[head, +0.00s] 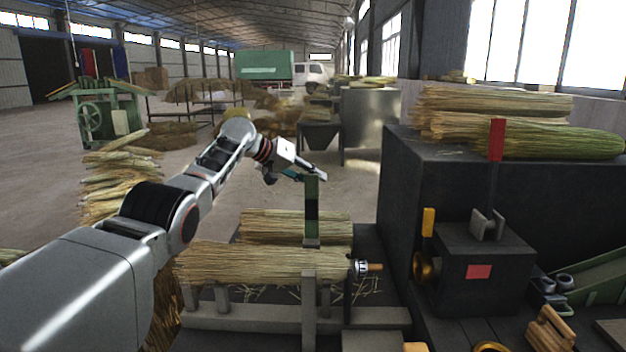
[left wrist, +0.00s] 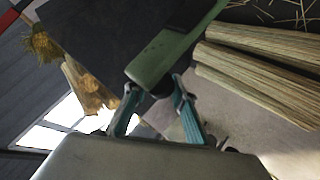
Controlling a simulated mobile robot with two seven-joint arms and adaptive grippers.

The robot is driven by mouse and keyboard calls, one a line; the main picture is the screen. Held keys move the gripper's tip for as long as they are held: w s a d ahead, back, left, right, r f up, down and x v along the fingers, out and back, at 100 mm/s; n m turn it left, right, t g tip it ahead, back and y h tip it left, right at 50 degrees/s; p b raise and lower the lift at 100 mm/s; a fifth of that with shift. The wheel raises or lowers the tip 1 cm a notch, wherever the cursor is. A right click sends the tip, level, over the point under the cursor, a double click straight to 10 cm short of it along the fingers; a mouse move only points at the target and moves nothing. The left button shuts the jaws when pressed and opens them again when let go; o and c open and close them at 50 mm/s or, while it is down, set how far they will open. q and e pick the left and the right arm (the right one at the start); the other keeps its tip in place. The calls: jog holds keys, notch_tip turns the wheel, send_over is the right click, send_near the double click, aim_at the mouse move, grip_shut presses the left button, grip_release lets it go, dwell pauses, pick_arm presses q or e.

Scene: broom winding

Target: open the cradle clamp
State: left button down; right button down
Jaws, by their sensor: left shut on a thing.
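The cradle clamp's green arm (head: 312,190) stands upright over the cradle, with a dark pad on its face. My left gripper (head: 306,175) is at the top end of this arm. In the left wrist view, its teal fingers (left wrist: 158,100) are closed around the end of the green clamp arm (left wrist: 150,68). A straw bundle (head: 260,264) lies in the grey cradle (head: 240,316), below the clamp arm, with a metal collar and orange handle end (head: 370,267) at its right. The clamp's lower joint is partly hidden. My right gripper is not in view.
Another straw bundle (head: 290,225) lies behind the cradle. A dark machine block (head: 480,262) with a red lever (head: 496,140) stands to the right, near a dark bench (head: 400,180) with straw on top. The air above the clamp arm looks clear.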

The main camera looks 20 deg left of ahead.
pick_arm(q)
jog(key=shift+a+f, duration=0.15)
jog(key=shift+f, duration=0.5)
jog(key=c, duration=1.7)
grip_release()
jog(key=shift+w+r, duration=0.1)
jog(key=shift+r, duration=0.35)
jog(key=shift+s+a+r, duration=0.2)
jog(key=shift+r, duration=0.05)
jog(key=v, duration=1.1)
jog(key=shift+a+f, duration=0.1)
